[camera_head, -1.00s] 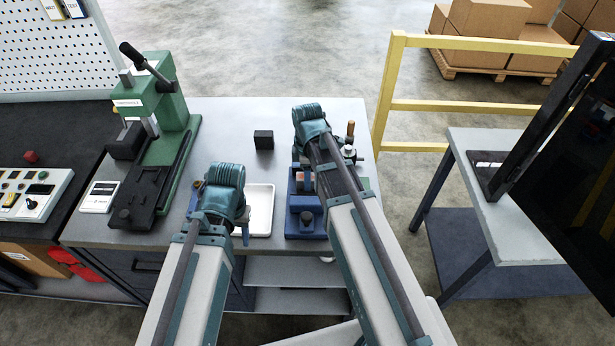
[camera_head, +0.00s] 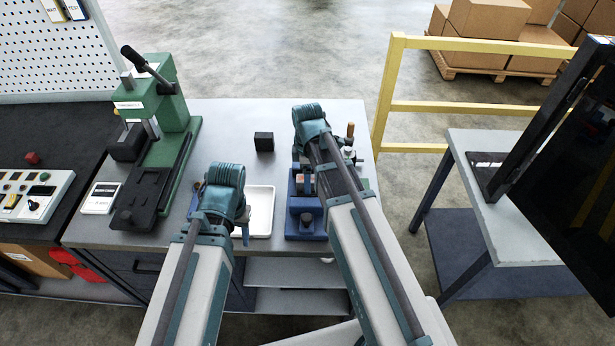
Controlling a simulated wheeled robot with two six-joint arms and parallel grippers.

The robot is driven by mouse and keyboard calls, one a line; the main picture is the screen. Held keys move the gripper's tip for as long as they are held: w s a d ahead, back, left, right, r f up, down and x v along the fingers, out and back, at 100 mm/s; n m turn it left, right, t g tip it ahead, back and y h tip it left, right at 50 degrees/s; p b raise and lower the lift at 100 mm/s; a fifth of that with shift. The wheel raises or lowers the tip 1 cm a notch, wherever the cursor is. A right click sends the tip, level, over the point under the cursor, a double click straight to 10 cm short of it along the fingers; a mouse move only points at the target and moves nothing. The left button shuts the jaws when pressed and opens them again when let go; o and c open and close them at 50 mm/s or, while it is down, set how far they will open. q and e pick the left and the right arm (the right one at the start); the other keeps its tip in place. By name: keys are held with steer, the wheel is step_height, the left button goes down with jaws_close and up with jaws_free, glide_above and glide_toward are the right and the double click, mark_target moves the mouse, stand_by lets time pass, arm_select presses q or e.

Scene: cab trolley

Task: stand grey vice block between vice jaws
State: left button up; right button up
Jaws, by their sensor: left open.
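The blue vice (camera_head: 305,228) stands on the grey bench, partly covered by my right forearm. A small light and orange-brown patch shows at its upper part; I cannot tell what it is. A dark, nearly black block (camera_head: 264,141) stands apart on the bench behind the vice; it may be the grey vice block. My left gripper (camera_head: 244,232) is open, low over the left edge of the white tray, left of the vice; its wrist hides most of it. My right wrist is above the vice's far end and hides the right gripper's fingers.
A white tray (camera_head: 262,212) lies left of the vice. A green press (camera_head: 165,120) stands at the bench's left. Small items, one with a wooden knob (camera_head: 350,130), stand right of my right arm. Bare bench top lies around the dark block. A yellow rail (camera_head: 450,107) stands beyond.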

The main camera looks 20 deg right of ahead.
arm_select(q)
step_height(320, 180, up, 13)
steer(key=p, duration=1.2)
arm_select(e)
step_height(320, 180, up, 13)
